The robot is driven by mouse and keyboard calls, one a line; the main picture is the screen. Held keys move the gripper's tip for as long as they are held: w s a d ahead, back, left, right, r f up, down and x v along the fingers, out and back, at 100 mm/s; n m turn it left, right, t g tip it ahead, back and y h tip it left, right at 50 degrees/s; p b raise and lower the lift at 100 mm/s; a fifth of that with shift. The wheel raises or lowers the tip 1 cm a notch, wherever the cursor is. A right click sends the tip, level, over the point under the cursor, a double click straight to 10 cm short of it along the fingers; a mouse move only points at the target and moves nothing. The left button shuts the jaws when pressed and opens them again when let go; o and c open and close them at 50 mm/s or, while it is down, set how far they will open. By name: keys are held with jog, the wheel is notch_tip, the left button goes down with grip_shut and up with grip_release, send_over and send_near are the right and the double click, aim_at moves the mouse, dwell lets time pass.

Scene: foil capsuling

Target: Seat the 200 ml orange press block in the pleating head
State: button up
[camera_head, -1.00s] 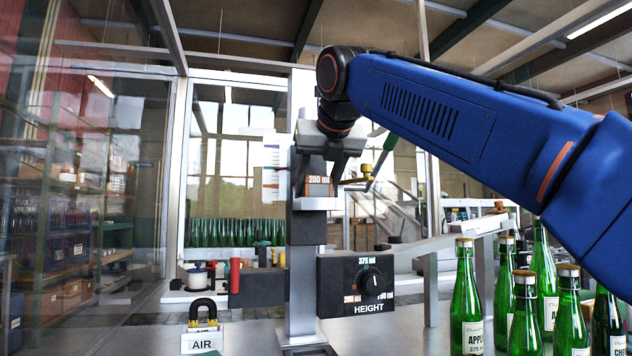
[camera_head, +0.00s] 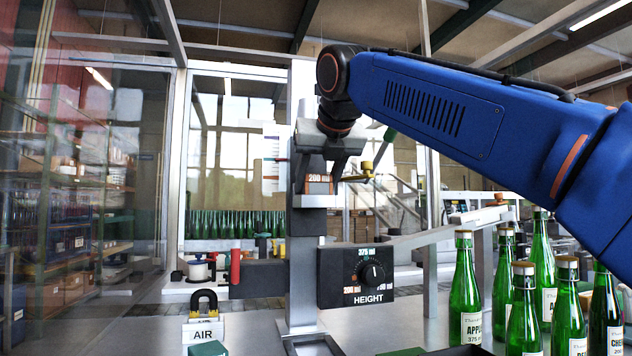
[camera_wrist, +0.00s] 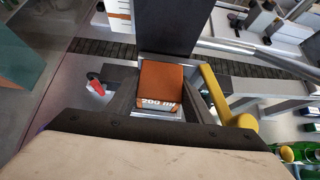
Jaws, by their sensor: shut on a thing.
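The orange press block (camera_head: 318,184), marked "200 ml", is at the pleating head (camera_head: 318,202) on the upright column. My gripper (camera_head: 330,170) is above it with its fingers down around the block. In the wrist view the block (camera_wrist: 161,88) lies between the two fingers of my gripper (camera_wrist: 160,100), its label toward me. The block's underside is hidden, so I cannot tell how deep it sits in the head. A brass-tipped lever (camera_head: 366,170) stands just right of the head; it shows yellow in the wrist view (camera_wrist: 216,95).
The black HEIGHT dial box (camera_head: 355,276) is below the head. An AIR sign with a black padlock (camera_head: 204,318) stands at lower left. Green bottles (camera_head: 468,290) crowd the lower right under my arm. A glass panel (camera_head: 100,180) is at left.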

jog(key=o, duration=1.3)
jog(key=v, duration=1.7)
jog(key=shift+s+d, duration=0.1)
